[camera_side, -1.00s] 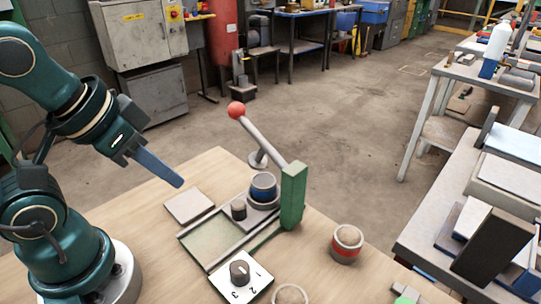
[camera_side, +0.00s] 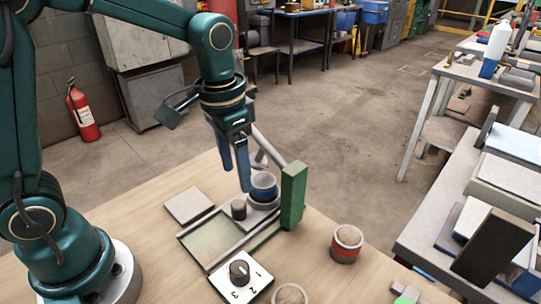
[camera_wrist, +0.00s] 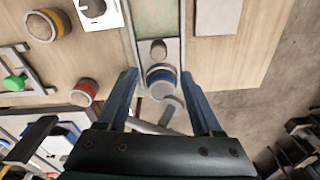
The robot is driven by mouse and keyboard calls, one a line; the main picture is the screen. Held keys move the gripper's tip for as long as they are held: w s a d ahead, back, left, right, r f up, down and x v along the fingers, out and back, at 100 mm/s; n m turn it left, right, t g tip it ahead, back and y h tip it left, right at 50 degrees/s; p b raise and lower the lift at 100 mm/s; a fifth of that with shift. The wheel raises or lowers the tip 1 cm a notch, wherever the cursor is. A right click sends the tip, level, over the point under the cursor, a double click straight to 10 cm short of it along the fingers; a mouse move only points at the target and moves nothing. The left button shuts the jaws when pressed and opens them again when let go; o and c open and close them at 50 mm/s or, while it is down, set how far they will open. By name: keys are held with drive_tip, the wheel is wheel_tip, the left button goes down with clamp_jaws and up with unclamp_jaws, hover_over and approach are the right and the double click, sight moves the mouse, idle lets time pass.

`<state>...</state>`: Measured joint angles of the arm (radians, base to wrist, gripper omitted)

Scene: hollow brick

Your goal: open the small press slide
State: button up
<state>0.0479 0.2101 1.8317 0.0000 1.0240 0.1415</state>
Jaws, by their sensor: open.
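The small press has a green post (camera_side: 293,196) and a lever (camera_side: 268,147) whose upper end is hidden behind my gripper in the side view. Its slide (camera_side: 262,218) sits at the post end of a rail frame (camera_side: 212,262). On the slide stand a short dark knob (camera_side: 239,210) and a blue-banded cup (camera_side: 263,186). The wrist view shows the knob (camera_wrist: 158,48) ahead of the cup (camera_wrist: 160,80). My gripper (camera_side: 237,180) is open, fingers pointing down, above the slide near knob and cup. The fingers (camera_wrist: 158,73) appear either side of the cup in the wrist view, holding nothing.
A dial box marked 1, 2, 3 (camera_side: 240,277) stands before the rails. A red-banded cup (camera_side: 347,243) is to the right, a yellow-banded cup (camera_wrist: 48,24) near the front edge. A flat pale plate (camera_side: 189,205) lies left of the rails.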

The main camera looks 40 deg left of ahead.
sight(238, 204)
wheel_tip(238, 204, down, 2)
drive_tip(key=shift+d+f+g, duration=0.1)
drive_tip(key=shift+g, duration=0.3)
drive_tip(key=shift+s+f, duration=0.1)
drive_tip(key=shift+f, duration=2.5)
clamp_jaws()
drive_tip(key=shift+r, duration=0.1)
